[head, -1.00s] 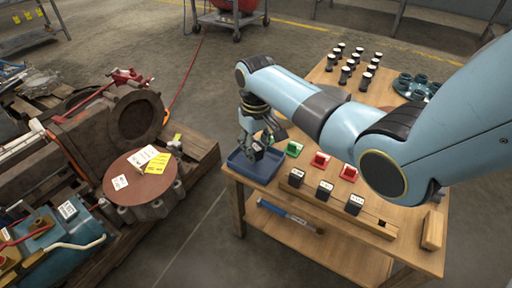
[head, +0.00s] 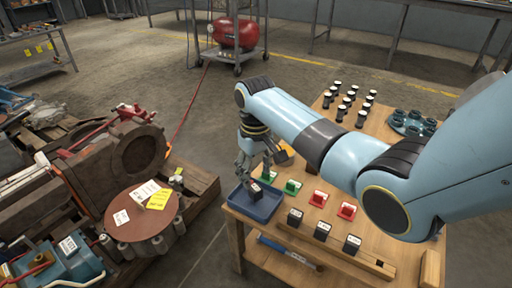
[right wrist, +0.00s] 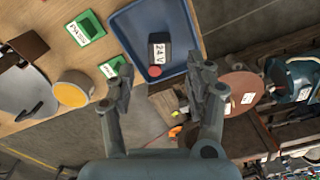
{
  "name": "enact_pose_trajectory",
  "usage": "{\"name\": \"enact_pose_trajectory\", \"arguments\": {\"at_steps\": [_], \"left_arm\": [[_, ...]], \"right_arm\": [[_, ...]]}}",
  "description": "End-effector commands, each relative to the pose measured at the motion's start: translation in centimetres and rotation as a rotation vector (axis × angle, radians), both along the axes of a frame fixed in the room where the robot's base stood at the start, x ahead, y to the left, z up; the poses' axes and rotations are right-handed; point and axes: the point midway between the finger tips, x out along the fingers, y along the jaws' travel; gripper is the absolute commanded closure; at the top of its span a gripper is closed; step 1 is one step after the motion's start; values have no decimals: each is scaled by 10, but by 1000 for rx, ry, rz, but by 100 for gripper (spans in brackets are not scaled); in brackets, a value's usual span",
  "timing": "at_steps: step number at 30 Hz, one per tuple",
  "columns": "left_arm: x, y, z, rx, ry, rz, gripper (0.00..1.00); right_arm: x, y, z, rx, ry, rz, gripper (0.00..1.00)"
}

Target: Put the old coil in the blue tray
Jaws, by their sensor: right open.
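A small black block with a white label, which looks like the coil (head: 256,190), is in the blue tray (head: 268,212) at the table's left corner. In the right wrist view the coil (right wrist: 159,53) lies on the floor of the tray (right wrist: 182,28), and its label reads 24V. My right gripper (head: 253,170) is over the tray, pointing down. In the wrist view its fingers (right wrist: 165,80) are wide apart with nothing between them, and the coil shows beyond the tips. My left gripper is not in view.
Green pieces (head: 293,187) and red pieces (head: 318,198) lie right of the tray. A wooden rack holds black blocks (head: 322,231) along the front. Several dark cylinders (head: 341,112) stand at the back. A cluttered pallet with a round brown disc (head: 140,215) is left of the table.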

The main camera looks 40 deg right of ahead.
Motion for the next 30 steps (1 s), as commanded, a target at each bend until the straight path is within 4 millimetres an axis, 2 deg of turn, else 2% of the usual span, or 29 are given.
{"name": "enact_pose_trajectory", "arguments": {"at_steps": [1, 3, 9, 27, 30], "left_arm": [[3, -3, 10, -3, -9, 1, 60], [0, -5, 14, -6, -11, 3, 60], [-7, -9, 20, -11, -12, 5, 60], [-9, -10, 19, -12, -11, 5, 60], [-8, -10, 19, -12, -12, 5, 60]], "right_arm": [[1, 0, 21, 0, -6, 0, 46], [1, 0, 34, 0, -5, 0, 46], [0, 0, 56, 0, 0, -1, 46], [0, 0, 59, 0, 1, -1, 46], [-6, 0, 56, -2, 0, 1, 46]]}}
